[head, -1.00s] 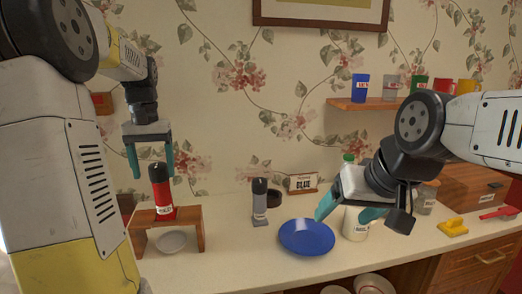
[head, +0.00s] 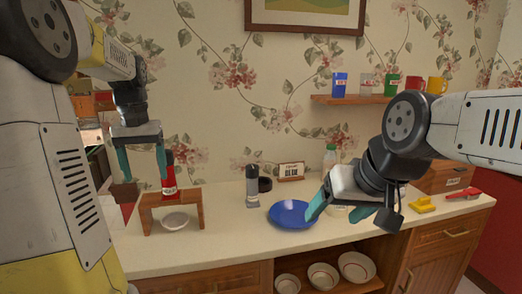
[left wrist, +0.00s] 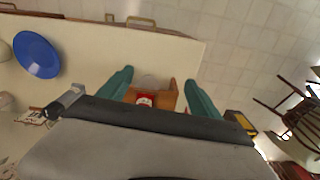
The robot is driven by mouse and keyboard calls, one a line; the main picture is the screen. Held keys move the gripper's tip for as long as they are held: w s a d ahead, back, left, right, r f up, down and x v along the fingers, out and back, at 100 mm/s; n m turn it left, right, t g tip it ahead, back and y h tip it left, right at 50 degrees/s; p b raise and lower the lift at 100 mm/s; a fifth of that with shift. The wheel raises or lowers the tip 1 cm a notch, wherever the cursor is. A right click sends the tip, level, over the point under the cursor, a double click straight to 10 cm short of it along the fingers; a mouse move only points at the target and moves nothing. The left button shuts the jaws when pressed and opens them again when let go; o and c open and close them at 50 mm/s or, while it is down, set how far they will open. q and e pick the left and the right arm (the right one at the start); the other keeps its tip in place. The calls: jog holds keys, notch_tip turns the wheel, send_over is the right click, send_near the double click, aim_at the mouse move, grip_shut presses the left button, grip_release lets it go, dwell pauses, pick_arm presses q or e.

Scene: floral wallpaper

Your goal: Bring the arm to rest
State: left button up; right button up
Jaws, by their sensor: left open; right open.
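My left gripper (head: 141,162) is open and empty, with its teal fingers pointing down. In the head view it hangs beside and in front of a red bottle with a black top (head: 169,182). The bottle stands upright on a small wooden stand (head: 200,214). The left wrist view shows the stand (left wrist: 167,98) between and beyond the open fingers (left wrist: 158,92). My right gripper (head: 336,212) is open and tilted down over the counter, near the right edge of a blue plate (head: 289,213).
A white bowl (head: 174,222) sits under the stand. A grey bottle (head: 252,188) and a small sign (head: 291,171) stand mid-counter. A yellow object (head: 422,205) and a red brush (head: 463,194) lie at the right. Cups line the shelf (head: 360,100). The front left counter (head: 210,254) is clear.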

pick_arm(q)
jog(key=s+d+m+t+h, duration=0.2)
jog(key=s+d+t, duration=0.4)
jog(key=s+d, duration=1)
jog(key=shift+s+f, duration=0.35)
jog(key=shift+s, duration=0.3)
jog(key=shift+a, duration=0.1)
